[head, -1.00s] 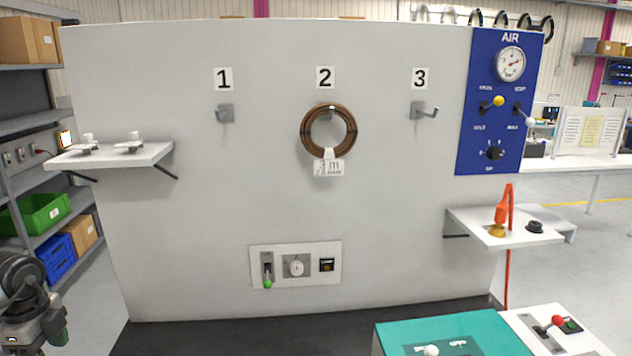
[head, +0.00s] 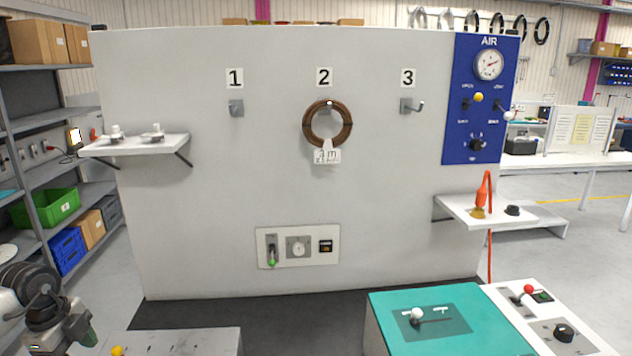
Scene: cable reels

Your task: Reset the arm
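Part of my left arm (head: 42,308) shows at the lower left edge, with black and grey links. No gripper fingers can be made out on it. My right arm and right gripper are not in view. A brown cable coil (head: 309,135) with a white tag (head: 327,156) hangs on the hook under number 2 on the grey panel (head: 210,200). Hook 1 (head: 236,107) and hook 3 (head: 411,106) are empty.
A white shelf (head: 135,147) with small fittings juts out at left. Another shelf (head: 470,215) holds an orange tool (head: 481,192). A teal-topped box (head: 450,340) and a grey box (head: 180,342) stand in front. A blue AIR panel (head: 465,140) is at right.

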